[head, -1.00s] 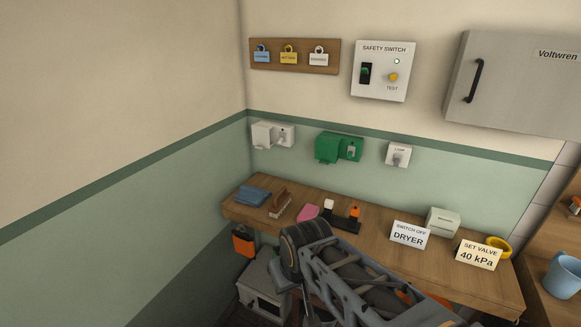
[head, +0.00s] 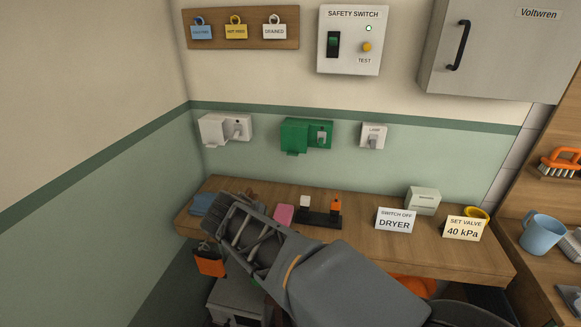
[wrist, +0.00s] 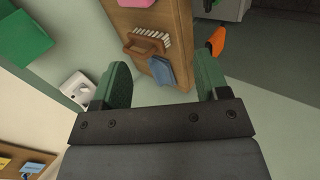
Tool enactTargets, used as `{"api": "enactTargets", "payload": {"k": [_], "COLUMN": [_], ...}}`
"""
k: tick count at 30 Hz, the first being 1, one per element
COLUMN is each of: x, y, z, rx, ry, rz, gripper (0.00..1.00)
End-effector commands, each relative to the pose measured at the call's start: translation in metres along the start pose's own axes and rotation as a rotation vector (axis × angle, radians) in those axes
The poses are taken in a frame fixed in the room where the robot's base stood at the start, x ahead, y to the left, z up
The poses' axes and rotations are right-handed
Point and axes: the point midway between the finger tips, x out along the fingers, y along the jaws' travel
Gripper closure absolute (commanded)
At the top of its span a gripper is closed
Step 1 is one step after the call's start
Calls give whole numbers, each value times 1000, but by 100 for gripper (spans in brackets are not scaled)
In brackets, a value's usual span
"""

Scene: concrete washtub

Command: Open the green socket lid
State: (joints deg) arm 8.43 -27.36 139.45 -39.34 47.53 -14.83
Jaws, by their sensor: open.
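The green socket (head: 306,134) is on the back wall above the bench in the head view. It has a broad green cover on its left and a small grey part on its right; I cannot tell clearly how the lid sits. In the wrist view, part of a green box (wrist: 22,40) shows at the upper left, cut off by the edge. My gripper (wrist: 163,64) is open and empty, with its fingers wide apart and the green box off to their left. In the head view my arm reaches over the left of the bench, and its fingers are not clearly seen.
On the bench (head: 360,235) are a pink item (head: 284,214), a black strip (head: 318,219) and signs. In the wrist view, a brush (wrist: 147,43) and blue cloth (wrist: 163,72) lie beyond the fingers.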

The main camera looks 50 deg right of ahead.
Motion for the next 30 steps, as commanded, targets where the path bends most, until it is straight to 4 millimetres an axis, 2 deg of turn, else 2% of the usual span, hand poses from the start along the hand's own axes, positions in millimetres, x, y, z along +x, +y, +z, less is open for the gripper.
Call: {"api": "enactTargets", "payload": {"k": [1, 3, 9, 15, 22, 30], "x": [26, 41, 69, 82, 90, 111], "y": [10, 36, 95, 127, 142, 170], "z": [8, 16, 26, 24, 20, 18], "rx": [-122, -313, -838, -1241, -1479, -1523], "ry": [-46, -115, -345, -548, -672, -696], "rz": [98, 230, 510, 653, 712, 718], "gripper": [32, 32, 32, 32, 32, 32]}}
